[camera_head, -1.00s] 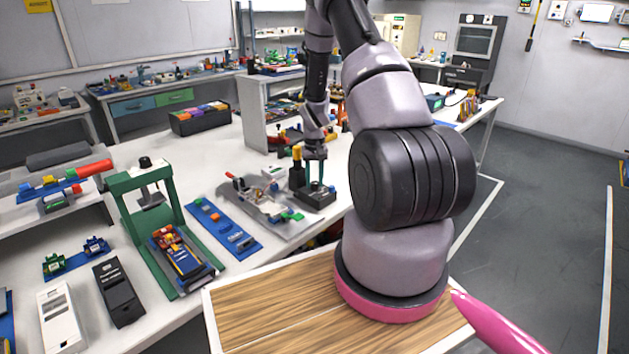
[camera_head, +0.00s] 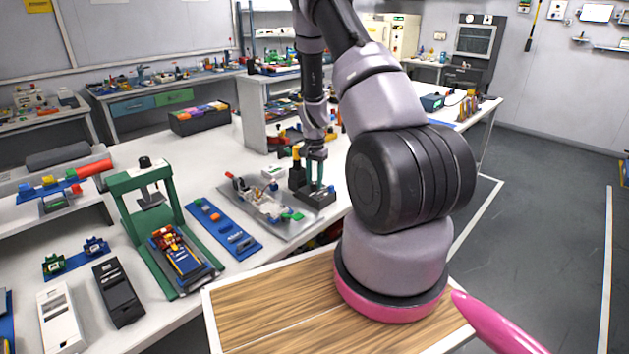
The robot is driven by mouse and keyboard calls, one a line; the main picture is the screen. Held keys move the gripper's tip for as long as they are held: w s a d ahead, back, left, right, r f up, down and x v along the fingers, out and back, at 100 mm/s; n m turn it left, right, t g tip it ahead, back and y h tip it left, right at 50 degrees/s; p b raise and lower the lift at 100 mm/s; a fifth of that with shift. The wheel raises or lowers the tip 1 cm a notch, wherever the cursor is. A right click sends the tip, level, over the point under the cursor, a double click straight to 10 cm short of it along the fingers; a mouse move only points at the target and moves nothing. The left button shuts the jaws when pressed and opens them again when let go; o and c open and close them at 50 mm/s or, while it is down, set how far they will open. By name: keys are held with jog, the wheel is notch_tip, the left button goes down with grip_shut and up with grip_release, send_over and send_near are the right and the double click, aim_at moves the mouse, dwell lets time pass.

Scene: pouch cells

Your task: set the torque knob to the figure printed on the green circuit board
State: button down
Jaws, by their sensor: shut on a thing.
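My gripper (camera_head: 316,184) points down at a small black device (camera_head: 318,199) on the white bench, right of the picture's middle-left. Its two teal fingers stand close together at the top of the device. They are shut on what looks like the torque knob, which is mostly hidden between the fingertips. The knob's pointer and scale are too small to read. A yellow-topped black post (camera_head: 296,166) stands at the device's left. I cannot pick out the green circuit board or its printed figure for certain.
A grey fixture plate (camera_head: 268,208) with small parts lies just left of the device. Left of it are a blue strip (camera_head: 222,228) and a green press frame (camera_head: 130,215). A grey upright panel (camera_head: 252,112) stands behind.

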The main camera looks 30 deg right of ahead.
dwell(0.4)
jog(key=c, duration=0.5)
grip_release()
jog(key=shift+r, duration=0.1)
notch_tip(320, 180, up, 11)
jog(key=shift+f, duration=0.2)
notch_tip(320, 180, up, 11)
jog(key=t, duration=0.1)
send_over(314, 182)
jog(key=s+a, duration=0.2)
jog(key=a, duration=0.2)
jog(key=s+a+r+n+t+y, duration=0.1)
jog(key=s+a+r+n, duration=0.2)
jog(key=r, duration=0.4)
jog(key=s+a+r+t, duration=0.2)
jog(key=s+r, duration=0.2)
jog(key=r, duration=0.2)
jog(key=s+a+r+n+t, duration=0.1)
jog(key=s+a+r, duration=0.1)
jog(key=s, duration=0.4)
jog(key=s+a+r+n+t, duration=0.1)
jog(key=s+a+r, duration=0.1)
jog(key=s+r, duration=0.2)
jog(key=s+a+r+n+t+y, duration=0.1)
jog(key=s+r, duration=0.3)
jog(key=s, duration=0.4)
jog(key=shift+s+a+r+n, duration=0.1)
jog(key=shift+s+a+n, duration=0.15)
jog(key=shift+a+n, duration=0.35)
